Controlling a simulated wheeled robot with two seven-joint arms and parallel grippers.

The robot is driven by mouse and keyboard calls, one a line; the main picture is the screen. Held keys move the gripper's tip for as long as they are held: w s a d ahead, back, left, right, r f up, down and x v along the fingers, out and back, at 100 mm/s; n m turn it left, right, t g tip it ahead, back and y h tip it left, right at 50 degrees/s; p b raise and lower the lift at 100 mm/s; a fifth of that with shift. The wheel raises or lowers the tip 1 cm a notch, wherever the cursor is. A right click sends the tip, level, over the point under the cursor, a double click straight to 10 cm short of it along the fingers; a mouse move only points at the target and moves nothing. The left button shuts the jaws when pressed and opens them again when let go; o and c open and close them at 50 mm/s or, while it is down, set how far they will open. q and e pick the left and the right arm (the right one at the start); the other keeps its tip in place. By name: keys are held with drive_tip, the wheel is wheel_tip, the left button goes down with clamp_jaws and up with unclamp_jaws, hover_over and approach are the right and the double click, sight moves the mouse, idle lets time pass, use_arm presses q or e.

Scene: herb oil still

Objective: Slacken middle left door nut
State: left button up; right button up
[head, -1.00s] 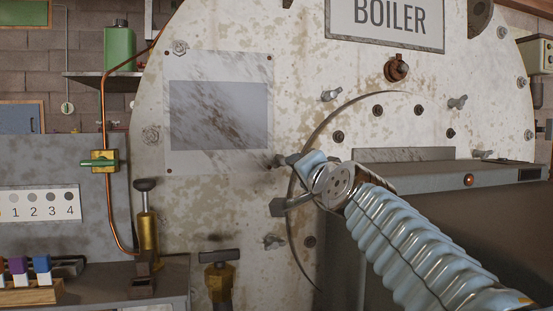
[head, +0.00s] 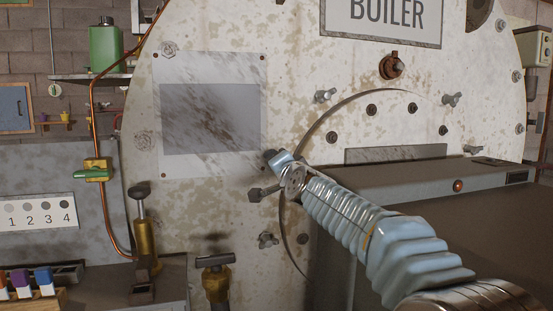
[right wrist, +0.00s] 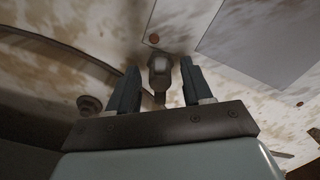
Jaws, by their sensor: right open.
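The boiler's door (head: 400,125) is a round plate outlined by a dark curved edge on the mottled white boiler front. My right gripper (head: 266,176) comes in from the lower right to the door's left edge, its two fingers spread. In the right wrist view, a grey nut (right wrist: 160,72) stands between the open fingertips of the gripper (right wrist: 160,84), with a gap visible on each side. In the head view the gripper largely hides this middle left nut. Other wing nuts show at the upper left (head: 325,96) and lower left (head: 268,240). My left gripper is not in view.
A grey ledge (head: 430,176) juts out at the right, beneath my right arm. A brass valve with a dark T-handle (head: 216,274) stands below the gripper.

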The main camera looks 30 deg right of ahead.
drive_tip(key=shift+w+d, duration=0.2)
drive_tip(key=shift+w, duration=0.3)
drive_tip(key=shift+c, duration=0.2)
clamp_jaws()
